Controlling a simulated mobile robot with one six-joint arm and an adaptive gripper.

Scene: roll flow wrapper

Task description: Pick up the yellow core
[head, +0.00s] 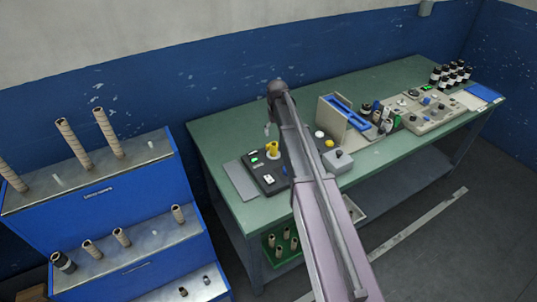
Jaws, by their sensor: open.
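A small yellow core (272,151) stands upright on a dark panel (258,178) at the left part of the green bench, with a pale top end. My arm reaches over the bench from the lower right, and its wrist end is above and beside the core. My gripper (267,130) shows only in part below the wrist, small and partly hidden by my arm. It is open and looks empty, close above the core. I cannot tell the exact gap between them.
A blue stepped rack (98,222) with tan tubes stands at left. On the bench, a beige bin with a blue part (345,115), a grey box (338,160) and a control unit (432,110) stand right of my arm. Black bottles (450,75) stand at the far right.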

